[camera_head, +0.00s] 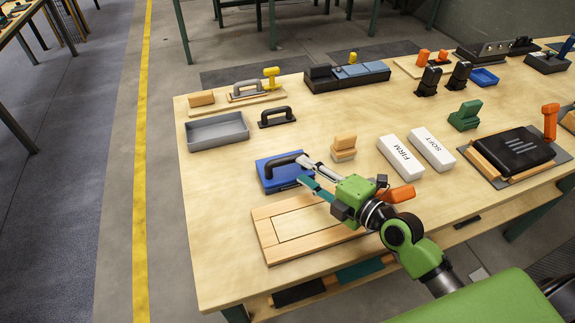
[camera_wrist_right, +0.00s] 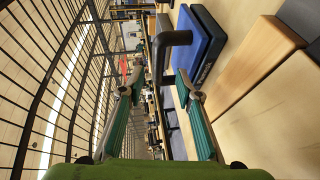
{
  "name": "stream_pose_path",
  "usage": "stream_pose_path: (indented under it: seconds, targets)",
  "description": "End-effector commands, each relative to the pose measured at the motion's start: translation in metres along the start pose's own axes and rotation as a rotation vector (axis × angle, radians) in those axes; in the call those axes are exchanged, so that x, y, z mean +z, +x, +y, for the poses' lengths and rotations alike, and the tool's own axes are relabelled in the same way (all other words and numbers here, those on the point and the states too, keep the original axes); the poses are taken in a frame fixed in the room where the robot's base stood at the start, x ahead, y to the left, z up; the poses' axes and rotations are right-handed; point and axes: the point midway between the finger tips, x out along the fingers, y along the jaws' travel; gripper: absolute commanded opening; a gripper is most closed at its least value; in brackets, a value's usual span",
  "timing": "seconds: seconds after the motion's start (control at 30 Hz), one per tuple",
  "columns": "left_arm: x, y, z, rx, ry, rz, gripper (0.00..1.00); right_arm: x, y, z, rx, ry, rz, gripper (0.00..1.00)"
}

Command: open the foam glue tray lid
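The foam glue tray (camera_head: 280,179) is a blue box with a flat blue top, at the left middle of the table in the head view. A black bar handle (camera_head: 284,160) lies across its top, which looks closed. My right gripper (camera_head: 303,170) is open at the tray's right side, its fingertips close to the handle's near end. In the right wrist view the handle (camera_wrist_right: 174,38) stands just ahead of my open fingers (camera_wrist_right: 155,88), with the blue tray (camera_wrist_right: 205,40) beside it. I cannot tell whether a finger touches the handle. My left gripper is not in view.
A wooden frame (camera_head: 264,235) lies just in front of the tray. A grey tray (camera_head: 217,131) and a black-handled tool (camera_head: 276,117) are behind it. Orange-tan blocks (camera_head: 344,146) and white FIRM (camera_head: 400,158) and SOFT (camera_head: 432,148) blocks stand to the right.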

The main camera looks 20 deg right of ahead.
Motion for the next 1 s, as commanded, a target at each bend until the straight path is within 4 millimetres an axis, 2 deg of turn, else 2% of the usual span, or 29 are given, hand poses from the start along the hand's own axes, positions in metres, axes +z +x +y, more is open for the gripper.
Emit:
stream_pose_path:
  seconds: [0.13, 0.4, 0.6, 0.83, 0.87, 0.97, 1.0]
  targets:
    - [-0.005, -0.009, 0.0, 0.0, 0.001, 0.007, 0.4, -0.001, 0.018, 0.005, 0.005, 0.004, 0.0, 0.32]
    - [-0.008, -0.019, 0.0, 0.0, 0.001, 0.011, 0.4, 0.0, 0.058, 0.004, 0.002, 0.003, -0.001, 0.32]
    - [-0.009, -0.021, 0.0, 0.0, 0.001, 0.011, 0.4, -0.001, 0.071, 0.002, 0.001, 0.001, 0.001, 0.32]
    - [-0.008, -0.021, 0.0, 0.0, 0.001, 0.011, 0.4, -0.001, 0.071, 0.001, 0.0, 0.001, 0.001, 0.32]
    - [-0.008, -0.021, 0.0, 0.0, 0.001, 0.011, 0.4, -0.001, 0.071, 0.001, 0.0, 0.001, 0.001, 0.29]
    - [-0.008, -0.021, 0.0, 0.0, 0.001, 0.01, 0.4, -0.001, 0.071, 0.001, 0.0, 0.001, 0.001, 0.03]
    - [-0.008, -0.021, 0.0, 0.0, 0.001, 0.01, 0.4, -0.001, 0.071, 0.001, 0.0, 0.0, 0.001, 0.0]
